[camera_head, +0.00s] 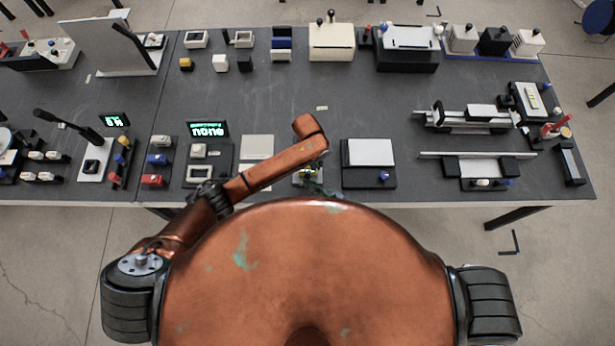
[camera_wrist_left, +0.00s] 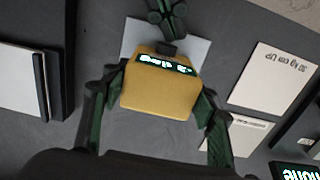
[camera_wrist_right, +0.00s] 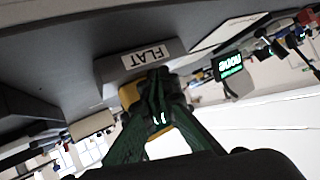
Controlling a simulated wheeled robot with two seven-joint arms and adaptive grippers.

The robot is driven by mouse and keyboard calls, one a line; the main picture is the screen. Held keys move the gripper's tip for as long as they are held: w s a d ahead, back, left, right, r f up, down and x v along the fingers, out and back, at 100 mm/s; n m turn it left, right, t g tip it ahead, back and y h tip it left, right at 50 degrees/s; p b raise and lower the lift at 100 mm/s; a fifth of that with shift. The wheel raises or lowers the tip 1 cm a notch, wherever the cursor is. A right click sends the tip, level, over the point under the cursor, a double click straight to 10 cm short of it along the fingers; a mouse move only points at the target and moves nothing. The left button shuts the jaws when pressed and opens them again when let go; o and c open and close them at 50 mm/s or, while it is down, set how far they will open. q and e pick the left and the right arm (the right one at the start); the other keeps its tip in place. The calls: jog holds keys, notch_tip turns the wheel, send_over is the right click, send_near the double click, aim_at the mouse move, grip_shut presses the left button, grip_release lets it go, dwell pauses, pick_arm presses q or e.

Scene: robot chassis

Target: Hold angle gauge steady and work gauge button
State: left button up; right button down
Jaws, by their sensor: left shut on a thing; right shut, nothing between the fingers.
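The yellow angle gauge (camera_wrist_left: 158,90) sits between the two fingers of my left gripper (camera_wrist_left: 158,102), which is shut on it. Its dark display shows glowing text, upside down in this view and ending in "deg"; the number is hard to read. A small dark button (camera_wrist_left: 168,48) stands on the gauge's far edge. My right gripper (camera_wrist_left: 167,28) is shut and empty, its tips at or just above the button; contact is unclear. In the right wrist view the gauge (camera_wrist_right: 129,95) shows partly behind the right fingers (camera_wrist_right: 157,85), beside a grey block labelled FLAT (camera_wrist_right: 148,55).
Pale plates (camera_wrist_left: 272,80) lie beside the gauge, one with weight lettering. In the head view, a black stand with a white top (camera_head: 370,153) is to the right and a lit display (camera_head: 207,129) to the left. The dark table (camera_head: 290,95) is mostly clear behind the gauge.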

pick_arm(q)
jog(key=shift+s+a+f, duration=0.1)
jog(key=shift+s+f, duration=0.05)
pick_arm(e)
jog(key=shift+w, duration=0.5)
dwell(0.8)
jog(key=shift+s, duration=0.95)
jog(key=shift+s, duration=2.5)
pick_arm(q)
jog(key=o, duration=1.4)
jog(key=shift+r, duration=0.2)
